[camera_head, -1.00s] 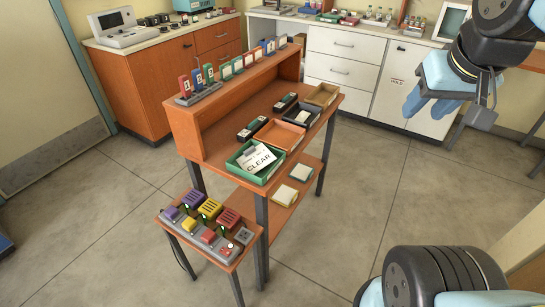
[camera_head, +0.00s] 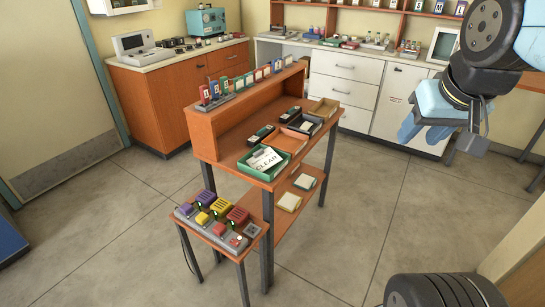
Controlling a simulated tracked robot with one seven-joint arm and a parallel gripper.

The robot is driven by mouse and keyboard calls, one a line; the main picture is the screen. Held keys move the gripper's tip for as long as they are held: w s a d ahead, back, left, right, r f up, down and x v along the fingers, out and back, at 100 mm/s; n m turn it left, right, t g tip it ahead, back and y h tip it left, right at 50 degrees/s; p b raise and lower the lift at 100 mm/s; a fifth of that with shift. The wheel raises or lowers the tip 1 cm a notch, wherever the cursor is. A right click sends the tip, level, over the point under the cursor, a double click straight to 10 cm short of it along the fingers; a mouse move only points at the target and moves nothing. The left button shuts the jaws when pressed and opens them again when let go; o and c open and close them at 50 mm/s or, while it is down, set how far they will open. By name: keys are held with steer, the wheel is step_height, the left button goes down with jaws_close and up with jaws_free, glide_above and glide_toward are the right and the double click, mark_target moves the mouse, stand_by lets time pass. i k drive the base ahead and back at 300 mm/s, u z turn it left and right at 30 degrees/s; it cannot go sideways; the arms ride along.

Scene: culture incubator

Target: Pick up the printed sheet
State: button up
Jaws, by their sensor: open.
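A white printed sheet (camera_head: 268,157) marked "CLEAR" lies tilted in the green tray (camera_head: 282,172) at the near end of the orange wooden desk. My gripper (camera_head: 445,140) is at the upper right, open and apart from the desk, well to the right of the sheet. Nothing shows between its fingers.
More trays, including an open brown box (camera_head: 325,107), line the desk (camera_head: 232,155) behind the green one. Pale pads (camera_head: 289,202) lie on its lower shelf. A small stand (camera_head: 222,232) with coloured blocks is in front. The floor (camera_head: 375,205) to the right is clear.

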mark_target(262, 160)
steer(key=u, duration=0.1)
steer(key=i, duration=0.95)
steer(key=z, duration=0.1)
